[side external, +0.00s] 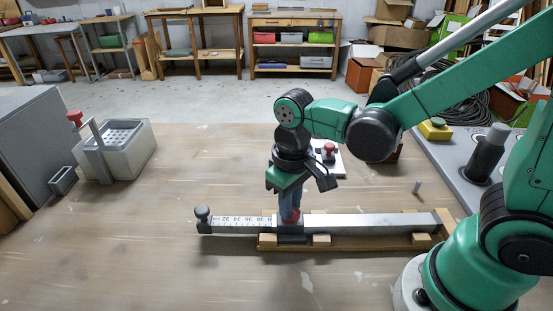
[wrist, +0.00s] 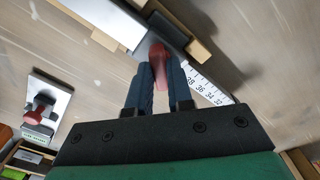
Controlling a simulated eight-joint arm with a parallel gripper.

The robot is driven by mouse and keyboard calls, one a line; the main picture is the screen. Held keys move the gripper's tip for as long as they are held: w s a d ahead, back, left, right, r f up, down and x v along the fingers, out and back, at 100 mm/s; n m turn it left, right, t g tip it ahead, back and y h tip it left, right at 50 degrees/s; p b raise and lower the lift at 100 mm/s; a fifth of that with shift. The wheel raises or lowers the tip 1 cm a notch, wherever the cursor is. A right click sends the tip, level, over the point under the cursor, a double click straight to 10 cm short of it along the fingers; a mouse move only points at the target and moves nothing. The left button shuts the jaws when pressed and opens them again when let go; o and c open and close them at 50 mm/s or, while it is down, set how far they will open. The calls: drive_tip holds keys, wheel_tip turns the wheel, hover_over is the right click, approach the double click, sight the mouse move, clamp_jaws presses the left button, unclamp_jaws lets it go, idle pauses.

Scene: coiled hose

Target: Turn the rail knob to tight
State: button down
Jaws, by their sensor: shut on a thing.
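The rail (side external: 365,224) lies along a wooden cradle, its numbered scale (side external: 250,220) reaching out to the left with a dark grey end knob (side external: 202,213). The rail knob (wrist: 159,58) is red and sits between my gripper's fingers in the wrist view. My gripper (side external: 290,214) points down over the dark collar on the rail and is shut on the red knob. In the wrist view its blue fingers (wrist: 160,80) close on the knob from both sides. The fingers hide part of the knob, and I cannot tell how tight it is.
A white plate with a red knob (side external: 329,148) stands behind my gripper. A grey bin with a red-topped lever (side external: 76,118) is at the left. A small grey peg (side external: 417,186) stands at the right. The table in front is clear.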

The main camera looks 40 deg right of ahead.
drive_tip(key=m, duration=0.4)
drive_tip(key=shift+m, duration=2.9)
drive_tip(key=c, duration=0.8)
unclamp_jaws()
drive_tip(key=shift+r, duration=0.1)
drive_tip(key=shift+r, duration=2.75)
